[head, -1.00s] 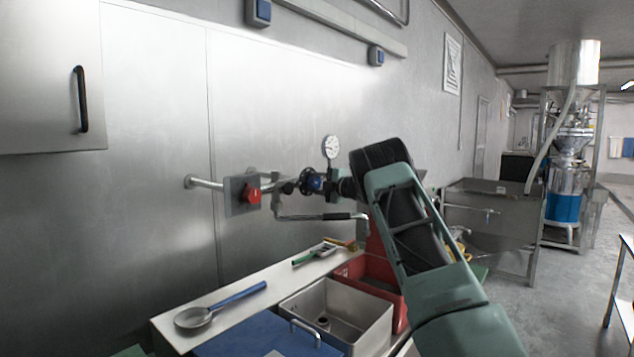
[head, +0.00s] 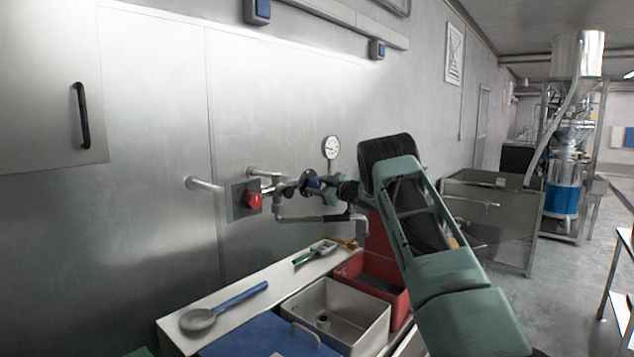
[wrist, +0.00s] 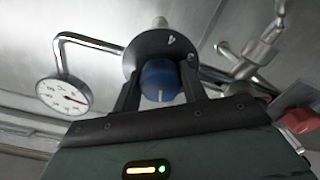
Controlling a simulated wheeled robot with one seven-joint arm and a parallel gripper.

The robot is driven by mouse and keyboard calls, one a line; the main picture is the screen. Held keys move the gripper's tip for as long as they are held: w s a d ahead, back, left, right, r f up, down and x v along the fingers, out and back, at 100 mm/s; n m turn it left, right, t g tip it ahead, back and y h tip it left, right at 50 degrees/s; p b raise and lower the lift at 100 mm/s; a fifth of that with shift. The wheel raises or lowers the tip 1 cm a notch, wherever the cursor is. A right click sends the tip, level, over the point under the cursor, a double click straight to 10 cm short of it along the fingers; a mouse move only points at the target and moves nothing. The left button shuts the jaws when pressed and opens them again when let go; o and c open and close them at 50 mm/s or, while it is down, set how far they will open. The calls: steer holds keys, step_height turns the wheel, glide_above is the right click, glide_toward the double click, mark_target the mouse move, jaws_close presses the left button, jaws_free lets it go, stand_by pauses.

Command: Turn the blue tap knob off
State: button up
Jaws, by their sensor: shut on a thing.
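The blue tap knob (wrist: 158,82) sits in front of a dark round plate (wrist: 150,52) in the wrist view, with a white line on its face. In the head view the blue knob (head: 313,183) shows small on the wall pipework, partly covered by my gripper. My gripper (wrist: 160,90) is shut on the knob, one finger on each side of it. In the head view my gripper (head: 322,185) reaches in from the right, level with the pipe.
A red knob (head: 253,200) on a grey plate is left of the tap. A pressure gauge (head: 331,147) stands above and a spout (head: 320,218) runs below.

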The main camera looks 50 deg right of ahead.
steer(key=shift+f+m+p, duration=0.15)
steer(key=shift+m+p, duration=0.6)
steer(key=shift+m, duration=0.85)
steer(key=shift+f, duration=0.1)
steer(key=o, duration=1)
steer(key=shift+s+d+b, duration=0.25)
steer(key=shift+s+b, duration=0.9)
steer(key=shift+s, duration=1.75)
steer(key=shift+s+d+b, duration=0.2)
steer(key=shift+s+b, duration=0.9)
steer(key=shift+s, duration=1.85)
steer(key=shift+s+d+b, duration=0.25)
steer(key=shift+s+b, duration=0.9)
steer(key=shift+s, duration=1.75)
steer(key=shift+w, duration=0.1)
